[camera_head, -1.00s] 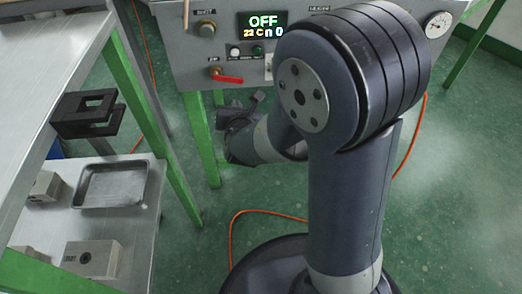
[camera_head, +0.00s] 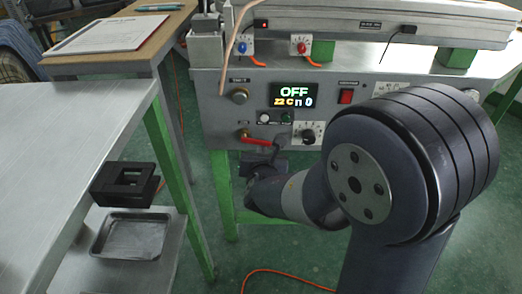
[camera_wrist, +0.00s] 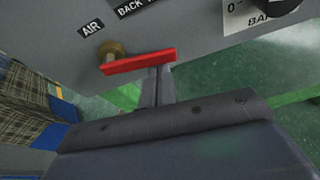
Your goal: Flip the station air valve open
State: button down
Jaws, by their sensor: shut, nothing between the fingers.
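The station air valve has a red lever (camera_head: 256,140) on a brass stem at the lower left of the grey panel. The lever points right from the stem, about level along the panel. In the wrist view the red lever (camera_wrist: 140,62) lies below the "AIR" label (camera_wrist: 90,29). My gripper (camera_head: 277,148) is shut and empty, at the lever's right, free end. In the wrist view its fingertips (camera_wrist: 158,74) meet the lever's lower edge near that end. I cannot tell whether they touch it. The lever hides part of the tips.
The display (camera_head: 294,96) reads OFF. Knobs, a red switch (camera_head: 346,96) and a dial (camera_head: 308,135) sit near the valve. A green table leg (camera_head: 222,190) stands below. A steel table (camera_head: 70,125) and a tray (camera_head: 131,236) are at left.

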jog(key=shift+d+r, duration=0.15)
jog(key=shift+r, duration=0.35)
